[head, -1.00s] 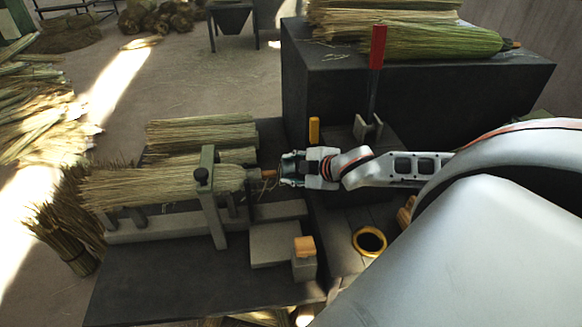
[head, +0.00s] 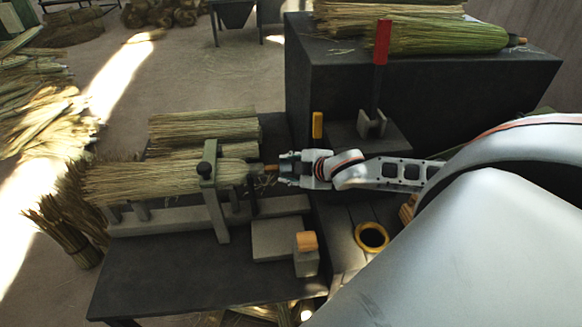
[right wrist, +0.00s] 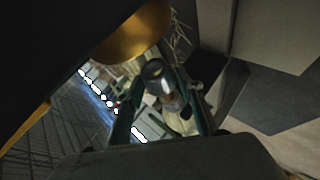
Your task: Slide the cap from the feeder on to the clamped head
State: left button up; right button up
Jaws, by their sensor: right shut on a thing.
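The clamped broom head (head: 140,180) lies level on the bench, held by an upright grey clamp (head: 212,205). A short brown stub (head: 270,168) points right from its bound end. My right gripper (head: 282,167) is in line with this stub, with its fingertips at the stub's end. In the right wrist view, a small metallic cylinder (right wrist: 155,72) sits between the fingers (right wrist: 160,110). It may be the cap; I cannot tell how far it is over the stub. I cannot pick out the feeder for sure. My left gripper is out of view.
A grey block with an orange-brown piece (head: 306,241) on top stands at the bench front. A yellow ring (head: 371,237) lies to its right. A red-topped upright (head: 382,45) and yellow post (head: 317,125) stand behind my arm. Broomcorn bundles (head: 205,127) lie behind the head.

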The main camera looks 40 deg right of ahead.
aim_at(263, 170)
jog(key=shift+w+a, duration=0.4)
jog(key=shift+a, duration=0.2)
jog(key=shift+w+a, duration=0.4)
jog(key=shift+a, duration=0.2)
jog(key=shift+w+a, duration=0.5)
jog(key=shift+a, duration=0.35)
jog(key=shift+w+a, duration=0.45)
jog(key=shift+a, duration=0.35)
jog(key=o, duration=1.2)
